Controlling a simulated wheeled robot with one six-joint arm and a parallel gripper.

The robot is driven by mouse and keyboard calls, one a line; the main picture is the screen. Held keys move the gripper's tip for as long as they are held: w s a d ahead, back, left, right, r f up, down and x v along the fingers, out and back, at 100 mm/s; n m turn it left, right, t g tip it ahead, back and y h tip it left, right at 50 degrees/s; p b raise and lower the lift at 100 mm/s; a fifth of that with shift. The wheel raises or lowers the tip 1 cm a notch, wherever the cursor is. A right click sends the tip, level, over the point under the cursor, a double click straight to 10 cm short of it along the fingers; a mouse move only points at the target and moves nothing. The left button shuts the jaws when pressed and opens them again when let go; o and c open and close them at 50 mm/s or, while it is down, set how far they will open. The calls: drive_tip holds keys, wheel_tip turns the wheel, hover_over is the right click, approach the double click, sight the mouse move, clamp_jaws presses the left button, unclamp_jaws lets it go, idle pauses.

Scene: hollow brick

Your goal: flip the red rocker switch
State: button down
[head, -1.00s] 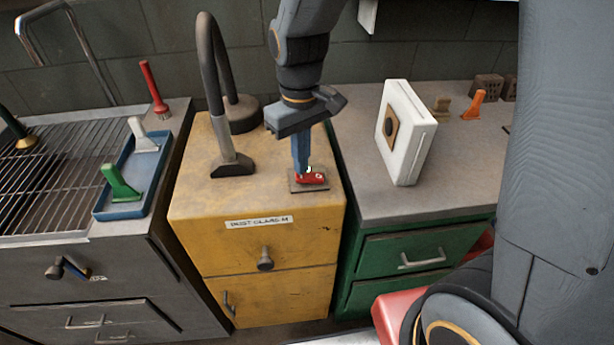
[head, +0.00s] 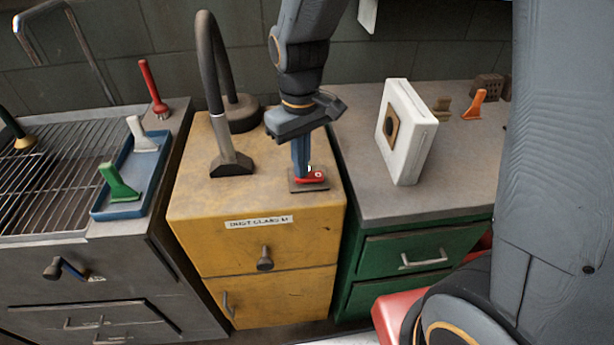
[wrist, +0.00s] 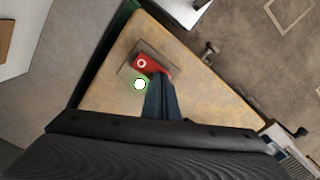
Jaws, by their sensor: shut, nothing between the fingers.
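The red rocker switch (head: 314,177) sits on a dark square plate on top of the yellow cabinet, near its right edge. It also shows in the wrist view (wrist: 144,63), with a white ring mark on one end. My gripper (head: 302,173) points down, shut and empty, with its fingertips at the left end of the rocker. In the wrist view my fingers (wrist: 164,84) reach the rocker's unmarked end and hide part of it. I cannot tell whether the fingertips touch the rocker.
A dark hose with a flat nozzle (head: 231,165) stands on the yellow cabinet (head: 200,190), left of my gripper. A white box (head: 412,135) stands on the green cabinet to the right.

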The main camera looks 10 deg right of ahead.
drive_tip(key=shift+f, duration=0.15)
wheel_tip(320, 180, up, 7)
drive_tip(key=p, duration=0.6)
idle(0.4)
drive_tip(key=shift+d, duration=0.1)
drive_tip(key=s+d+f+m+b, duration=0.1)
drive_tip(key=s+d+m+b, duration=0.1)
drive_tip(key=s+d, duration=0.2)
drive_tip(key=s+d+f+m+t+b, duration=0.1)
drive_tip(key=s+d+f+m+b, duration=0.1)
drive_tip(key=d, duration=0.6)
drive_tip(key=shift+s+f+m, duration=0.3)
drive_tip(key=shift+s+m, duration=0.5)
drive_tip(key=shift+s, duration=0.05)
drive_tip(key=c, duration=2.5)
unclamp_jaws()
